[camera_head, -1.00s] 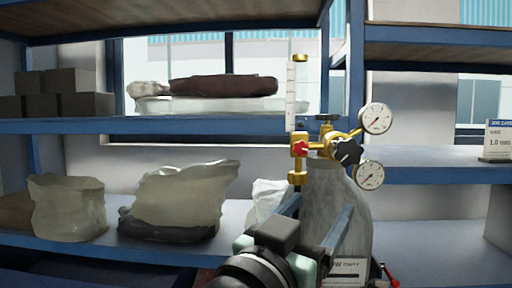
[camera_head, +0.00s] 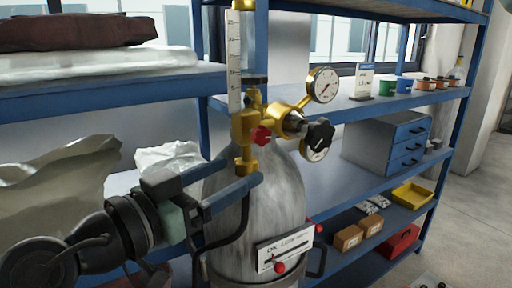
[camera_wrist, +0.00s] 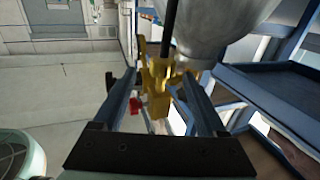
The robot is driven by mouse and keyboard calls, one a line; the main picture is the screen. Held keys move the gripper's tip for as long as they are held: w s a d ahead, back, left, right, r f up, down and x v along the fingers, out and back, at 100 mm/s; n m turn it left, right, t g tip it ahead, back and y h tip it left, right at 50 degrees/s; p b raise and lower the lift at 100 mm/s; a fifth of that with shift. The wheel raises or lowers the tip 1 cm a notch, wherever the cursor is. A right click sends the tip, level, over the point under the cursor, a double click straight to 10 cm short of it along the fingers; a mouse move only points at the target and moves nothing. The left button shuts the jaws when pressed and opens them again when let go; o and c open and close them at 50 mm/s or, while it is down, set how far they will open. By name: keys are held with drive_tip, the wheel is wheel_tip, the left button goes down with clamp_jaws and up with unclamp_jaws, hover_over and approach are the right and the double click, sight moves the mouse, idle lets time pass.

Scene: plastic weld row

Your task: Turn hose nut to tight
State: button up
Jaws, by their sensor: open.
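A brass regulator (camera_head: 250,122) with a clear flow tube (camera_head: 234,60), two round gauges, a red knob (camera_head: 261,136) and a black knob (camera_head: 319,134) sits on a grey gas cylinder (camera_head: 265,215). A brass nut-like end (camera_head: 245,163) is at its lower front; I take it for the hose nut. My gripper (camera_head: 236,176) is open, with its two blue-grey fingers at this lower end. In the wrist view, the brass fitting (camera_wrist: 158,95) shows between and just beyond the fingers (camera_wrist: 158,82). Whether they touch it, I cannot tell. The nut's tightness cannot be seen.
The cylinder stands before blue shelving (camera_head: 110,90). Clear plastic bags (camera_head: 60,190) lie left of my gripper. A labelled plate (camera_head: 285,248) and red-tipped parts are on the cylinder's front. A grey drawer cabinet (camera_head: 388,145) and yellow tray (camera_head: 411,195) are at right.

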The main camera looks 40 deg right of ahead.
sight(255, 159)
drive_tip(key=d, duration=0.2)
drive_tip(key=d+p, duration=0.1)
drive_tip(key=d, duration=0.3)
drive_tip(key=shift+w+r+p, duration=0.15)
drive_tip(key=shift+w+p, duration=0.25)
drive_tip(key=shift+w+d, duration=0.2)
drive_tip(key=shift+d, duration=0.45)
clamp_jaws()
